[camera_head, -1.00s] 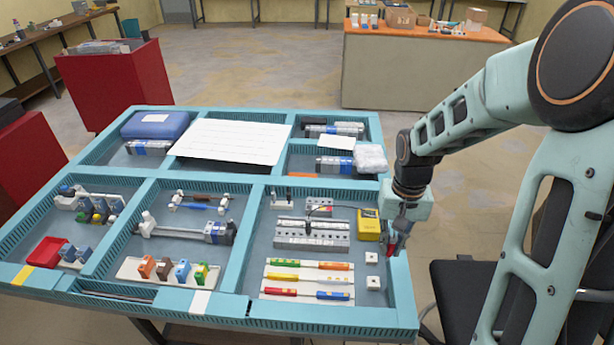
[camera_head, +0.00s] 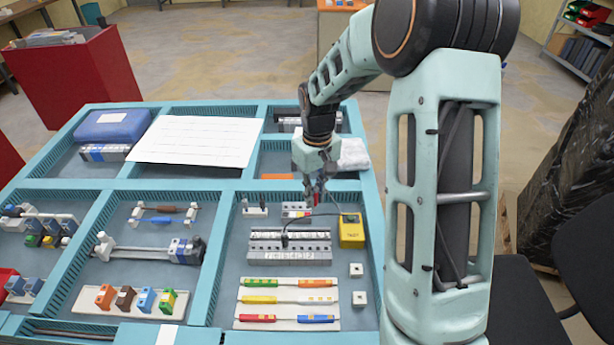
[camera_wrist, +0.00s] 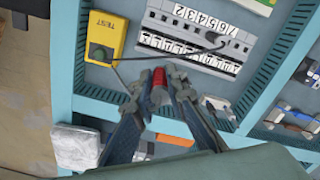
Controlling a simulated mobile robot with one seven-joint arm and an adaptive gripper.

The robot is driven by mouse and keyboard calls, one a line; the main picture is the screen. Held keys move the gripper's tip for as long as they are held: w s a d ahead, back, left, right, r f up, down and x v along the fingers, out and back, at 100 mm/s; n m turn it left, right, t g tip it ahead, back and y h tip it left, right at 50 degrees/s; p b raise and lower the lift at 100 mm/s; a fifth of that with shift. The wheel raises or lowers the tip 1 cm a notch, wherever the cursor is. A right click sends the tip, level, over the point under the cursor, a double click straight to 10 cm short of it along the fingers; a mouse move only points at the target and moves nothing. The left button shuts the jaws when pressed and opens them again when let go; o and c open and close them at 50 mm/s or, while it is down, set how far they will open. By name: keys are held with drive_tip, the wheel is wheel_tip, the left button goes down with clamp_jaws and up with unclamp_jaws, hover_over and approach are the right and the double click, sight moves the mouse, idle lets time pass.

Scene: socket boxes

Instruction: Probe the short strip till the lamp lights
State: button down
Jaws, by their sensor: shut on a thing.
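My gripper (camera_head: 317,190) is shut on a red probe (camera_wrist: 158,77), which points down over the upper part of the right compartment. The short strip (camera_head: 297,210), grey and white, lies just below and left of the probe; my fingers largely hide it in the wrist view. Whether the probe tip touches it, I cannot tell. The yellow tester (camera_head: 351,231), marked TEST, stands to the right. Its dark green dome lamp (camera_wrist: 99,53) looks unlit. A black lead runs from the tester to a black probe (camera_head: 285,239) standing at the long strip (camera_head: 290,252).
A white block with dark pins (camera_head: 255,207) stands left of the short strip. Two small white blocks (camera_head: 356,269) and a panel of coloured handles (camera_head: 288,303) lie nearer the front. Teal divider walls (camera_head: 232,186) surround the compartment.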

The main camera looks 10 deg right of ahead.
drive_tip(key=shift+w+f+n+b, duration=0.8)
drive_tip(key=shift+w+f+n, duration=0.6)
drive_tip(key=shift+w, duration=0.15)
drive_tip(key=shift+w+f+n+b, duration=0.8)
drive_tip(key=shift+w+f+n, duration=0.45)
drive_tip(key=shift+w+n, duration=0.25)
drive_tip(key=shift+w+f+n+b, duration=0.8)
drive_tip(key=shift+w+f+n, duration=0.55)
drive_tip(key=shift+w, duration=0.25)
drive_tip(key=shift+f, duration=0.35)
drive_tip(key=c, duration=2.5)
unclamp_jaws()
clamp_jaws()
drive_tip(key=shift+f+b, duration=0.85)
drive_tip(key=shift+f, duration=0.05)
